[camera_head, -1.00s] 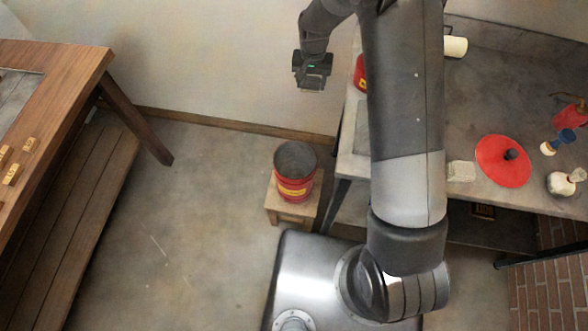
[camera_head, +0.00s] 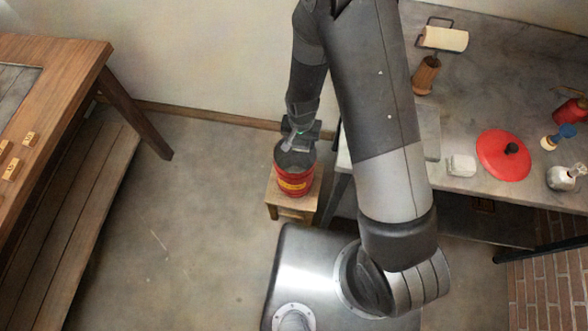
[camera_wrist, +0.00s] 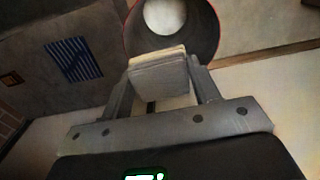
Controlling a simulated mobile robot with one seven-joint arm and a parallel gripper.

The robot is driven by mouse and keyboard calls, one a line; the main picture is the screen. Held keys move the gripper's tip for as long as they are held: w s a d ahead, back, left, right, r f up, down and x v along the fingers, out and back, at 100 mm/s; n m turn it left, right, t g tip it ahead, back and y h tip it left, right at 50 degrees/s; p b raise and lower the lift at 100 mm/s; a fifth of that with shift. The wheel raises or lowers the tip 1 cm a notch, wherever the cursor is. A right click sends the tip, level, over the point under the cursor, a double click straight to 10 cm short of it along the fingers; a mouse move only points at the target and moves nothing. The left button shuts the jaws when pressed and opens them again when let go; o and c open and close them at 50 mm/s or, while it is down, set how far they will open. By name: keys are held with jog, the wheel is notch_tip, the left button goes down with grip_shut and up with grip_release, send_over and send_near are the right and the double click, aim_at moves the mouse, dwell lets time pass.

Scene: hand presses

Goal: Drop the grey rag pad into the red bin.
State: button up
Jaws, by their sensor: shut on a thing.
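My gripper (camera_head: 293,143) points down at the mouth of the red bin (camera_head: 294,182), close above its rim. In the wrist view, my gripper (camera_wrist: 158,84) is shut on the grey rag pad (camera_wrist: 158,73), a pale layered block held between the two fingers. The round mouth of the red bin (camera_wrist: 211,29) lies beyond the pad, with a bright round patch inside it. The pad overlaps the near edge of the mouth in that view, and I cannot tell its exact height over the rim. In the head view the pad is not clearly discernible.
The bin stands on a small wooden stool (camera_head: 289,209) beside the grey workbench (camera_head: 475,75). The bench holds a red disc (camera_head: 503,156) with a black knob, a pale block (camera_head: 461,165) and a paper roll (camera_head: 445,38). A wooden table (camera_head: 75,68) stands left; floor between is clear.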

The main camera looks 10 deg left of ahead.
jog(key=shift+f, duration=1.05)
jog(key=o, duration=1.1)
jog(key=shift+r, duration=0.1)
notch_tip(320, 180, up, 11)
jog(key=shift+f, duration=0.2)
